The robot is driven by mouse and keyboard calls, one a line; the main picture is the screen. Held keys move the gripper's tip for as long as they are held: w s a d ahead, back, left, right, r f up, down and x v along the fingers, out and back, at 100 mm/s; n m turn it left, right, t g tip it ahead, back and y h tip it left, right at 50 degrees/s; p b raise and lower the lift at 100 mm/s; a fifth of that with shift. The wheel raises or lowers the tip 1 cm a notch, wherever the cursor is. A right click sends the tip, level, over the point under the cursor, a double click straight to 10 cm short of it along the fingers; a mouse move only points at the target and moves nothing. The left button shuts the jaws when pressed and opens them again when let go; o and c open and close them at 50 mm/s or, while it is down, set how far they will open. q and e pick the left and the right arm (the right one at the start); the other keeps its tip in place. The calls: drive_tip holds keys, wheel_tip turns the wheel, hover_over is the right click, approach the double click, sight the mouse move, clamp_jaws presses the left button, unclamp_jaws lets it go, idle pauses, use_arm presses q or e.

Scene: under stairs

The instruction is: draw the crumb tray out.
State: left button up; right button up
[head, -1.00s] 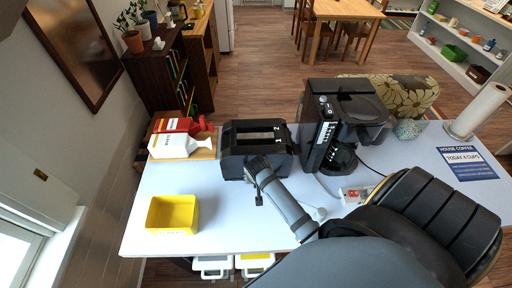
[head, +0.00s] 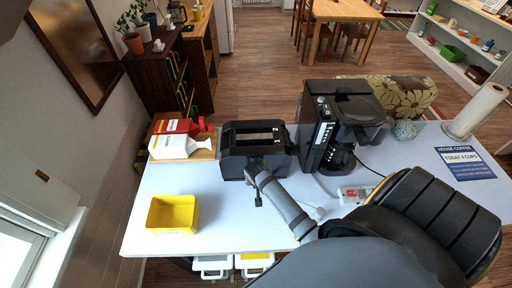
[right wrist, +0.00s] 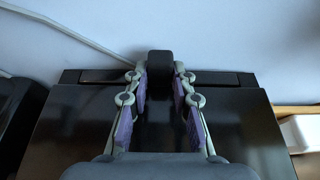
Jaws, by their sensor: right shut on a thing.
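The toaster (head: 236,162) is black, with two slots on top marked 1 and 2, and stands at the back of the white table. In the right wrist view its dark side (right wrist: 75,125) fills the lower part. The crumb tray (right wrist: 100,76) shows there as a long dark strip along the toaster's lower edge, with a black block-like grip (right wrist: 160,62) at its middle. My right gripper (right wrist: 160,85) has purple-padded fingers on either side of this grip and is shut on it. In the head view my right gripper (head: 255,171) is against the toaster's near side. My left gripper is out of view.
A black coffee maker (head: 318,130) stands close right of the toaster, with a power strip (head: 353,194) in front. Red and white cartons (head: 178,147) stand on a wooden board to the left. A yellow bin (head: 172,214) is at front left. Table between bin and arm is clear.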

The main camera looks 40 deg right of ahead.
clamp_jaws()
